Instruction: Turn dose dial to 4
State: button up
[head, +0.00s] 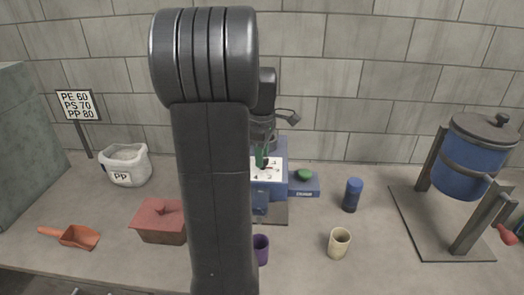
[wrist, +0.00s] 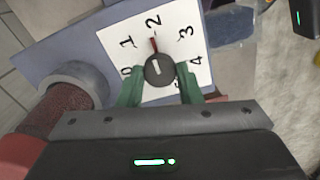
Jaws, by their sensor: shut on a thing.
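The dose dial (wrist: 160,70) is a dark round knob with a white mark and a red pointer (wrist: 154,44). The pointer aims close to the 2, slightly to its left. The white dial plate (wrist: 112,38) carries numbers from 0 to 5, with the 4 (wrist: 195,60) right of the knob. My gripper (wrist: 161,78) has green fingers on the knob's two sides and is shut on it. In the head view, the white plate (head: 275,174) shows on the blue machine, with my gripper (head: 262,160) over it. My arm hides the machine's left part.
A green button (head: 304,174) sits on a blue box right of the machine. A purple cup (head: 261,248) stands in front. A blue jar (head: 352,194), a cream cup (head: 339,243) and a blue drum (head: 466,160) stand right. A red-lidded box (head: 160,221), orange scoop (head: 75,237) and PP bag (head: 126,166) are left.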

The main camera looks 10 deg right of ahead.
jog(key=m+p, duration=0.1)
jog(key=m, duration=0.4)
jog(key=shift+r+m, duration=0.1)
jog(key=shift+m, duration=0.2)
jog(key=m+p, duration=0.1)
jog(key=m, duration=0.4)
jog(key=m+p, duration=0.1)
jog(key=m, duration=0.5)
jog(key=shift+d, duration=0.1)
jog(key=m, duration=0.4)
jog(key=shift+m+p, duration=0.3)
jog(key=shift+m, duration=0.1)
jog(key=o, duration=1)
notch_tip(320, 180, up, 14)
jog(key=shift+f+b, duration=0.15)
jog(key=shift+b, duration=0.5)
